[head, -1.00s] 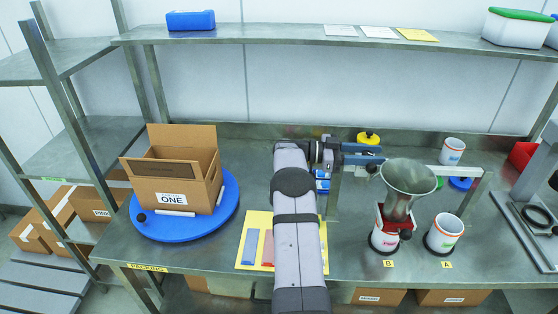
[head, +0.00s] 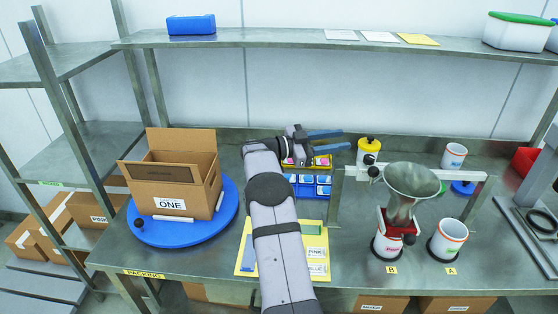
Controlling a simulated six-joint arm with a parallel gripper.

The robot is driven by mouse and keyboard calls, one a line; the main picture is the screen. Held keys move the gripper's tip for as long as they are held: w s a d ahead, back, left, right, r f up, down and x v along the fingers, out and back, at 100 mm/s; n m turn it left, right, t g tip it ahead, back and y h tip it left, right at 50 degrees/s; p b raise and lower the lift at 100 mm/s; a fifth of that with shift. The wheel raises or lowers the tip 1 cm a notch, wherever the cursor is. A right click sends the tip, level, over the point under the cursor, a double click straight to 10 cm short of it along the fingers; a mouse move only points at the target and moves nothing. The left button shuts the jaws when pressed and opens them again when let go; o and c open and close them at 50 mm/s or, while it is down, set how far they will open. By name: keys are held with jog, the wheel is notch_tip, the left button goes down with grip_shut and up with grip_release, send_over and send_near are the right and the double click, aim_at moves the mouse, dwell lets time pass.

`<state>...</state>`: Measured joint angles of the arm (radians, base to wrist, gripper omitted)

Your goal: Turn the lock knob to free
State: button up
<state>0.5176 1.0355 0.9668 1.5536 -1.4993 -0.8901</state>
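A metal bar (head: 430,172) on posts stands at the right of the bench and carries a grey funnel (head: 411,180). Small black knobs (head: 374,172) show at the bar's left part; whether either is the lock knob, and its setting, I cannot tell. Another black knob (head: 139,222) sits at the front-left edge of the blue turntable (head: 190,230). My gripper (head: 342,140) has blue fingers spread apart with nothing seen between them. It is left of and behind the knobs on the bar, apart from them.
White cups A (head: 447,239) and B (head: 386,244) stand at the front right. An open carton (head: 172,190) sits on the turntable.

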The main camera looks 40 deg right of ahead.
aim_at(341, 168)
jog(key=w+f+n+t+p, duration=0.2)
jog(key=w+t, duration=0.7)
jog(key=t, duration=0.1)
jog(key=w+a+f+t+y+p, duration=0.1)
jog(key=a+f+t+y, duration=0.1)
jog(key=a, duration=0.4)
jog(key=w+a+f+t+y, duration=0.1)
jog(key=a+f+t+y, duration=0.1)
jog(key=a+f+y, duration=0.2)
jog(key=shift+w+a+f+m+y+p, duration=0.2)
jog(key=shift+w+a+m+y+p, duration=0.3)
jog(key=shift+a, duration=0.65)
jog(key=shift+s, duration=0.15)
jog(key=s+d+r+g+h+b, duration=0.2)
jog(key=s+d+g+h, duration=0.1)
jog(key=d, duration=0.2)
jog(key=s+d+r+g+h+b, duration=0.1)
jog(key=s+d+r+g+h, duration=0.25)
jog(key=d, duration=0.25)
jog(key=s+a+g, duration=0.1)
jog(key=s+g, duration=0.2)
jog(key=s+a+g+y+b, duration=0.1)
jog(key=s+g, duration=0.3)
jog(key=s+a+r+g+b, duration=0.1)
jog(key=s+g, duration=0.2)
jog(key=s, duration=0.1)
jog(key=shift+s+a+g, duration=0.1)
jog(key=shift+s+g, duration=0.05)
jog(key=shift+g, duration=0.2)
